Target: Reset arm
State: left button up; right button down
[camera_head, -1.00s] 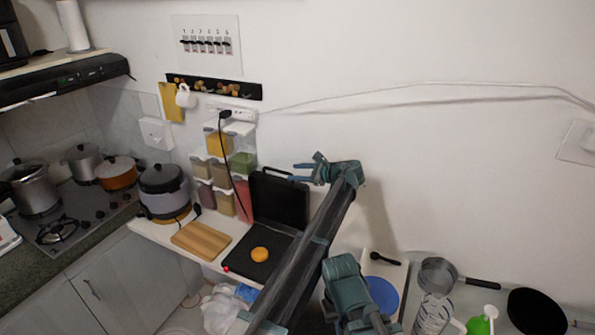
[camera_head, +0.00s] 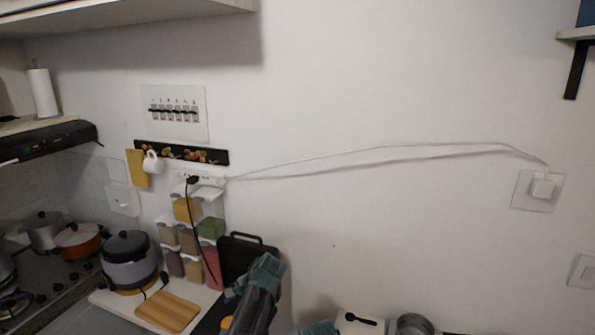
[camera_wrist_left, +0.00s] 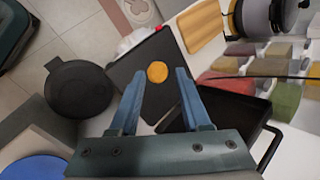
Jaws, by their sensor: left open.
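My left gripper (camera_head: 232,294) is in the lower middle of the head view, in front of the open black grill (camera_head: 240,255). In the left wrist view its two blue fingers (camera_wrist_left: 159,74) are apart with nothing between them. Beyond the fingertips, a round orange-yellow item (camera_wrist_left: 157,72) lies on the grill's dark plate (camera_wrist_left: 150,52). In the head view only a sliver of that item shows beside my arm.
The spice dispensers (camera_head: 210,228) hang on the wall left of the grill. A wooden board (camera_head: 168,312) and a rice cooker (camera_head: 129,262) stand to the left. A black pan (camera_wrist_left: 78,88) shows in the left wrist view.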

pick_arm(q)
jog(key=s+d+f+n+g+h, duration=0.1)
jog(key=s+f+n+h, duration=0.2)
jog(key=s, duration=0.7)
jog(key=s+d+f+n+g+h, duration=0.1)
jog(key=s+n+h, duration=0.2)
jog(key=s+n, duration=0.5)
jog(key=s+d+f+m+b, duration=0.6)
jog(key=s+d+f+b, duration=0.1)
jog(key=d, duration=0.4)
jog(key=shift+s+d+f+g+y+b, duration=0.15)
jog(key=shift+s+f+g+y+b, duration=0.15)
jog(key=shift+s+g+y, duration=0.15)
